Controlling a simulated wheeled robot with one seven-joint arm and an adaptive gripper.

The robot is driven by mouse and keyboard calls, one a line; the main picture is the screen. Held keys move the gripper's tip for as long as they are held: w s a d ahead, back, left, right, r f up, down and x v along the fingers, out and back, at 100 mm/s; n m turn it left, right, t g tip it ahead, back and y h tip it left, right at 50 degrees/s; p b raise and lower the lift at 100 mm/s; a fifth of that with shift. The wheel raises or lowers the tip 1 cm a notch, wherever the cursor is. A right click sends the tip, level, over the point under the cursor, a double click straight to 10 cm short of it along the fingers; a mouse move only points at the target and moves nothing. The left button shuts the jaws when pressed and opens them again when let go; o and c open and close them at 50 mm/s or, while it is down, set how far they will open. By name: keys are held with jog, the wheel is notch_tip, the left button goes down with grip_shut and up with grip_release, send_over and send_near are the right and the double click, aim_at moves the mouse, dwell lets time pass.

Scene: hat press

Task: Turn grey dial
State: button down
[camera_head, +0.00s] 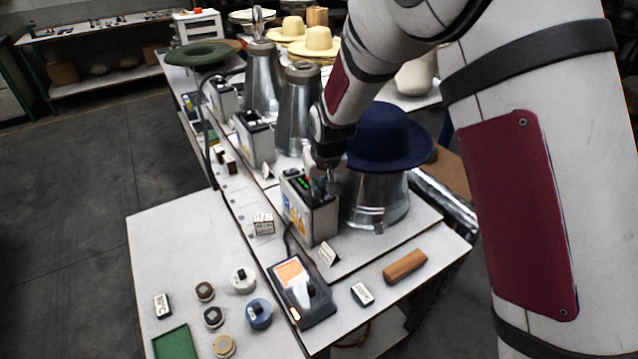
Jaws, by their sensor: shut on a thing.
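My gripper (326,176) points down at the top of the nearest control box (313,218), beside the navy hat. It is shut on the grey dial at the right of the box's top face. The dial is small here and mostly hidden by the fingers, so its angle cannot be read. A green lit display (304,183) shows on the box top, just left of the fingers.
A navy hat (385,138) sits on a metal cone (378,205) close to the right of my gripper. Further metal cones (298,110) and control boxes (254,138) stand behind. In front are a black device with an orange screen (291,273), a wooden block (405,266) and several small round pots.

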jog(key=shift+s+m+h+p, duration=0.15)
jog(key=shift+m+h+p, duration=0.25)
jog(key=shift+m+p, duration=0.6)
jog(key=m+h+p, duration=0.1)
jog(key=m, duration=0.2)
jog(key=shift+a+f+m, duration=0.1)
jog(key=shift+m, duration=0.2)
jog(key=m+h+p, duration=0.1)
jog(key=m, duration=0.2)
jog(key=shift+w+h, duration=0.2)
jog(key=shift+h, duration=0.2)
jog(key=shift+m+g+h, duration=0.3)
jog(key=shift+m+g, duration=0.2)
jog(key=shift+m, duration=0.9)
jog(key=shift+f, duration=0.1)
jog(key=c, duration=1.7)
grip_release()
